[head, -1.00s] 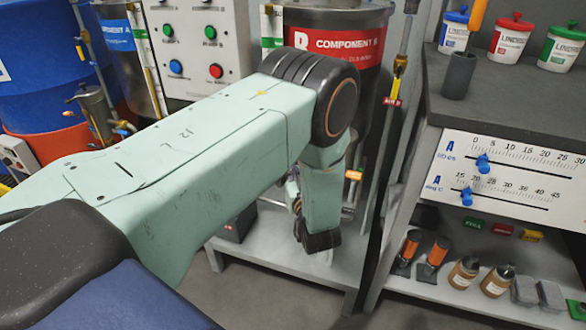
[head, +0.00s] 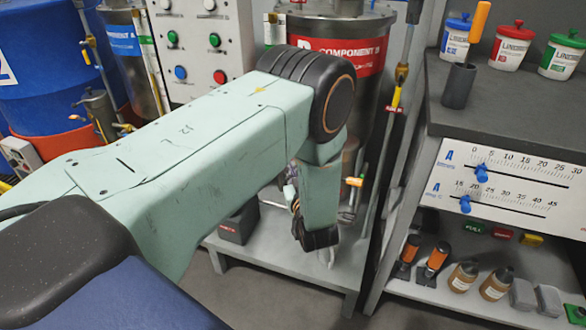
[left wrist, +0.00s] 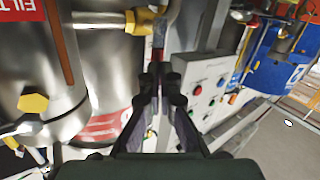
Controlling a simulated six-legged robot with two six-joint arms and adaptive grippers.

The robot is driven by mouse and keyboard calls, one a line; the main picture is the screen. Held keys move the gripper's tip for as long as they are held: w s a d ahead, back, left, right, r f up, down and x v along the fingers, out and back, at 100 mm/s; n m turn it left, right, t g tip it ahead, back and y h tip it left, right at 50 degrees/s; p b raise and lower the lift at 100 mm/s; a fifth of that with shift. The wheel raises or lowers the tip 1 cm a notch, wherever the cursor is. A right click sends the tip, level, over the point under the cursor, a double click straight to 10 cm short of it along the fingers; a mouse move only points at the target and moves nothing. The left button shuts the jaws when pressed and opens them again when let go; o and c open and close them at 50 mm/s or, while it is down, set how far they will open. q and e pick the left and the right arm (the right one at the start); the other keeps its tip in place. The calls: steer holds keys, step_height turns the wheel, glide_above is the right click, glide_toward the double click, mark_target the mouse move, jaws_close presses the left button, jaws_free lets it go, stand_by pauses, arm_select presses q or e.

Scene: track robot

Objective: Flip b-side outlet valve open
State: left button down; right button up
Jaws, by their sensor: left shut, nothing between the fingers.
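The Component B tank (head: 347,92), steel with a red label, stands behind my left arm in the head view. A small yellow-orange handle (head: 355,181) sits on the piping below it; I cannot tell for sure whether it is the outlet valve. My left gripper (left wrist: 157,78) is shut and empty in the left wrist view, its fingertips together in front of a thin pipe. There, one yellow valve part (left wrist: 145,19) is just above the fingertips and another (left wrist: 33,103) is to the left. In the head view my arm mostly hides the gripper. My right gripper is not in view.
A control panel (head: 200,50) with coloured buttons stands left of the tank. A grey bench (head: 510,105) with a slider board (head: 510,182) is at the right. A low platform (head: 285,255) lies beneath the tank piping. A blue drum (head: 45,70) stands far left.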

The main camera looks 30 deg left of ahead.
arm_select(q)
steer(key=a+n+h+p, duration=0.1)
steer(key=n+h+p, duration=0.1)
steer(key=a+f+n+h+p, duration=0.1)
steer(key=a+n+h+p, duration=0.1)
steer(key=n+h, duration=0.1)
steer(key=s+a+f+n+g+h+p, duration=0.1)
steer(key=a+n+h+p, duration=0.1)
steer(key=n+h, duration=0.1)
steer(key=shift+s+a, duration=0.1)
steer(key=shift+a, duration=0.05)
stand_by(0.7)
steer(key=shift+d+f+b, duration=0.3)
steer(key=shift+d+b, duration=0.05)
steer(key=shift+d, duration=0.35)
steer(key=shift+r, duration=0.1)
